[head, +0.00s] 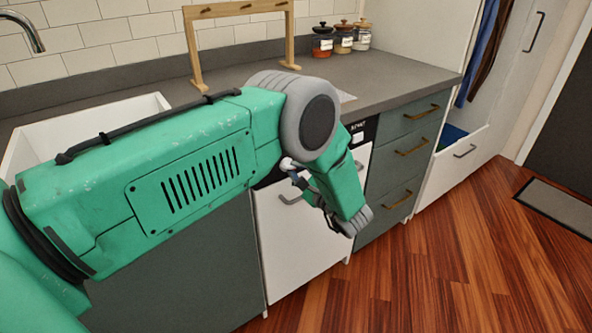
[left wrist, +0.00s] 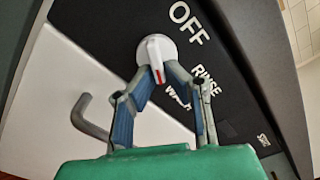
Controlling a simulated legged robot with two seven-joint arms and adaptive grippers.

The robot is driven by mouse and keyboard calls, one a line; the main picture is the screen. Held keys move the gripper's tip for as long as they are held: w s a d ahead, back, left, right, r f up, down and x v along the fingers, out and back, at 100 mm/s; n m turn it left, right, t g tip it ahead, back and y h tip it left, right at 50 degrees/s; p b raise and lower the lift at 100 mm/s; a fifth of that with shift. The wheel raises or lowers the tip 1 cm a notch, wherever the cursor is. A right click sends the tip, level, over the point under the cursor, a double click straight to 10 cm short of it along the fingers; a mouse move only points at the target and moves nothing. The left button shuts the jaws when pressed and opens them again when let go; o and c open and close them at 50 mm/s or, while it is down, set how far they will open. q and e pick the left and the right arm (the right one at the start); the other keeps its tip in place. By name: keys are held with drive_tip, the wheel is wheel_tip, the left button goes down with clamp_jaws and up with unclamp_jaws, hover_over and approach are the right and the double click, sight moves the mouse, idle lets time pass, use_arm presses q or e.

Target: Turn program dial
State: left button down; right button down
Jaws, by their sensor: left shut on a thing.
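The program dial (left wrist: 156,48) is a round white knob with a red mark, on a black panel (left wrist: 120,22) in the left wrist view. The panel reads OFF, RINSE and a partly hidden word that looks like WASH. My left gripper (left wrist: 160,72) is shut on the dial's grip, one fingertip on each side. The red mark points down in the picture, between the fingertips. In the head view my left gripper (head: 293,170) is at the top of the white dishwasher (head: 297,237), and my arm hides most of the panel. My right gripper is not in view.
A handle (left wrist: 88,117) stands out from the white door beside my fingers. Grey-green drawers (head: 404,155) are to the right. The counter (head: 392,78) above holds a wooden rack (head: 240,10) and three jars (head: 343,40). The wooden floor (head: 470,260) is clear.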

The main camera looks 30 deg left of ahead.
use_arm(q)
drive_tip(key=shift+d+f, duration=0.2)
drive_tip(key=c, duration=1.7)
unclamp_jaws()
drive_tip(key=shift+o, duration=0.3)
drive_tip(key=shift+w+f, duration=0.1)
drive_tip(key=shift+w, duration=0.1)
drive_tip(key=shift+s, duration=0.1)
drive_tip(key=shift+s+d+r, duration=0.1)
drive_tip(key=shift+d+r, duration=0.1)
drive_tip(key=v, duration=1.1)
drive_tip(key=shift+d+f, duration=0.25)
